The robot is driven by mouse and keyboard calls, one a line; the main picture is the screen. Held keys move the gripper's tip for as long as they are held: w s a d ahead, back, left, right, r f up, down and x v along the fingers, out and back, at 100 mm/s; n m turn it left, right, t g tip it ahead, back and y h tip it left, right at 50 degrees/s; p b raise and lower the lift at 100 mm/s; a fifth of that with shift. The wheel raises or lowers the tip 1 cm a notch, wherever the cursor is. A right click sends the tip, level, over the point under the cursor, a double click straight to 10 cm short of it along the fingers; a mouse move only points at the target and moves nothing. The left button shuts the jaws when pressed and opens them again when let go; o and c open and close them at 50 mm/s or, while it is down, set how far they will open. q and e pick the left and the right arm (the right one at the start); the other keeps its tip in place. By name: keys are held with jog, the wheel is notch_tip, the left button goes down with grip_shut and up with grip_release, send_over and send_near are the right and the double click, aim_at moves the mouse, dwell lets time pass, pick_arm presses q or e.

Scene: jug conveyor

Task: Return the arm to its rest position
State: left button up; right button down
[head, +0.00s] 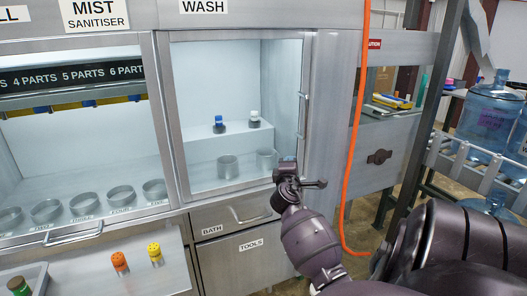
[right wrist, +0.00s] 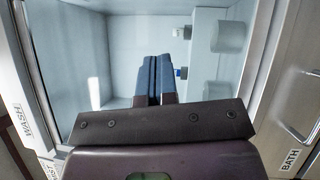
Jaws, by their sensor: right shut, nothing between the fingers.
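My right arm reaches from the lower right in the head view. Its gripper (head: 287,163) is at the front of the open wash compartment (head: 245,70), near the lower right part of the opening. In the right wrist view the two blue fingers (right wrist: 154,80) are pressed together with nothing between them, pointing into the pale compartment. My left gripper is not in view.
Two small bottles (head: 219,124) stand on a step in the wash compartment, with metal cups (head: 228,167) below. An orange hose (head: 354,130) hangs right of it. Orange (head: 120,262) and yellow (head: 155,253) shakers stand at lower left. Blue jugs (head: 487,115) are on the right conveyor.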

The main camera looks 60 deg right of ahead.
jog(key=shift+a, duration=0.1)
jog(key=w+a+f+m+t+y, duration=0.3)
jog(key=w+a+t+y, duration=0.25)
jog(key=a, duration=0.35)
jog(key=a+f+y, duration=0.6)
jog(key=a+f, duration=0.2)
jog(key=a, duration=0.4)
jog(key=s+a+f+m+g+y, duration=0.2)
jog(key=s+a+f+y, duration=0.4)
jog(key=s+a+f, duration=1.1)
jog(key=s+a+g, duration=0.1)
jog(key=s+a, duration=0.1)
jog(key=a, duration=0.1)
jog(key=shift+s+a+m, duration=0.3)
jog(key=shift+a+m, duration=0.1)
